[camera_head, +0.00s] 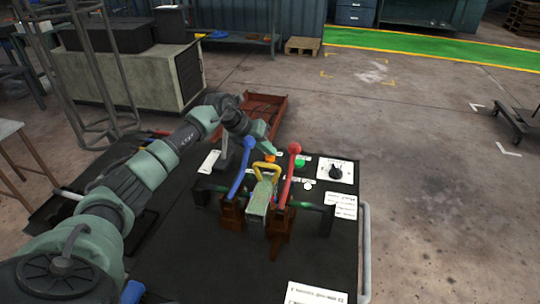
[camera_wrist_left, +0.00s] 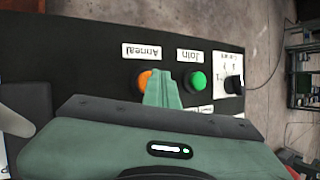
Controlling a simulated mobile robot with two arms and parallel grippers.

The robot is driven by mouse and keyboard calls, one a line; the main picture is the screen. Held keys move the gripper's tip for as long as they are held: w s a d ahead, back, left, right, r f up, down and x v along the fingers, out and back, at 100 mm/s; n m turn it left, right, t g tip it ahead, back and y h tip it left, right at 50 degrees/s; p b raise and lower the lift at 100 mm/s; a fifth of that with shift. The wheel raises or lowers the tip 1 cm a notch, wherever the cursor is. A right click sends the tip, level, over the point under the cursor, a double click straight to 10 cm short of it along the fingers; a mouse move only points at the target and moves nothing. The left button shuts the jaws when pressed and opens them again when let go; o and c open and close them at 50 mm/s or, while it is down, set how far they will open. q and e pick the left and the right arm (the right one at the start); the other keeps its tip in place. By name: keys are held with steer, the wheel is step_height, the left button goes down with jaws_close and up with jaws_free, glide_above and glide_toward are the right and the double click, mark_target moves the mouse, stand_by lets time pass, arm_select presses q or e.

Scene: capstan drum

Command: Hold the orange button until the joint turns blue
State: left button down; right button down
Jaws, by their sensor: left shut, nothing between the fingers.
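The orange button (camera_head: 270,157) is on the black panel, near the top of the yellow handle. It also shows in the left wrist view (camera_wrist_left: 144,79), beside an upside-down "Anneal" label. My left gripper (camera_head: 266,136) is over the panel at the far side of the button. In the left wrist view its closed, empty fingers (camera_wrist_left: 165,73) overlap the right part of the orange button. I cannot tell whether they press it or hover above it. I cannot make out the joint; the pale green block (camera_head: 257,198) between the brown clamps may cover it. My right gripper is not in view.
A green button (camera_head: 299,163) sits right of the orange one, with a dial (camera_head: 336,171) beyond it. A blue lever (camera_head: 240,170), a red lever (camera_head: 289,174) and a yellow handle (camera_head: 263,171) rise close by.

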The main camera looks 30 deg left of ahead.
mark_target(269, 157)
arm_select(q)
steer(key=shift+r+p, duration=0.3)
steer(key=shift+r, duration=0.35)
steer(key=shift+r, duration=0.1)
steer(key=shift+r+p, duration=1.95)
steer(key=shift+r, duration=0.45)
